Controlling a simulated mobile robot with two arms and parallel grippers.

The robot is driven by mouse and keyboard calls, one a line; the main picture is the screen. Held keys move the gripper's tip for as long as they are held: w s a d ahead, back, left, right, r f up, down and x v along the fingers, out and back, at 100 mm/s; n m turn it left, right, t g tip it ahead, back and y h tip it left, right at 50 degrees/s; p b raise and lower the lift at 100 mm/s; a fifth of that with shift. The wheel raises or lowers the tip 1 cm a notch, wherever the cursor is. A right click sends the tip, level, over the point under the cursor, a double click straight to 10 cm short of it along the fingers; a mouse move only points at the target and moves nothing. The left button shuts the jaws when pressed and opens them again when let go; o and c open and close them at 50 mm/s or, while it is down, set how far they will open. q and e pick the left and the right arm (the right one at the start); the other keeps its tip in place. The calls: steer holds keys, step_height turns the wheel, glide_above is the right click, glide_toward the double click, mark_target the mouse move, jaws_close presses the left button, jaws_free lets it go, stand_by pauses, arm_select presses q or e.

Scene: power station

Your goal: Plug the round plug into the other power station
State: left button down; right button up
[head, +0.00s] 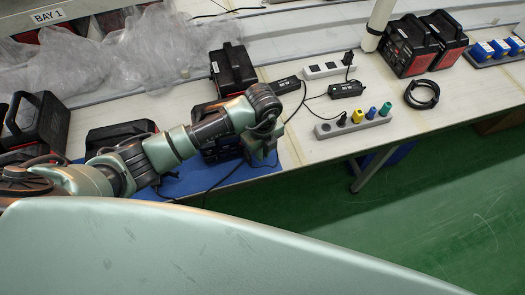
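A black power station (207,113) stands on the blue mat (190,184), partly hidden behind my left arm. Another black power station (233,69) stands behind it. More black power stations stand at the left (32,122) and beside my forearm (118,137). My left gripper (262,160) points down at the right side of the mat station, close to its front. Its fingertips are small and dark, and I cannot tell whether they hold anything. A black cable (222,180) runs on the mat below the gripper. I cannot make out the round plug. My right gripper is out of view.
A white strip (318,71), black adapters (346,89) (285,85), a coiled cable (421,95) and red-black units (408,46) lie right. Plastic wrap (130,60) covers the back left. A white post (379,22) stands behind.

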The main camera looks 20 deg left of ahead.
arm_select(q)
steer(key=m+b, duration=0.1)
steer(key=a+m, duration=0.1)
steer(key=m, duration=0.1)
steer(key=shift+w+a+f+b, duration=0.1)
steer(key=shift+w+a+b, duration=0.15)
steer(key=shift+b, duration=0.15)
steer(key=shift+a+m, duration=0.15)
steer(key=shift+m, duration=0.55)
steer(key=c, duration=1.6)
jaws_free()
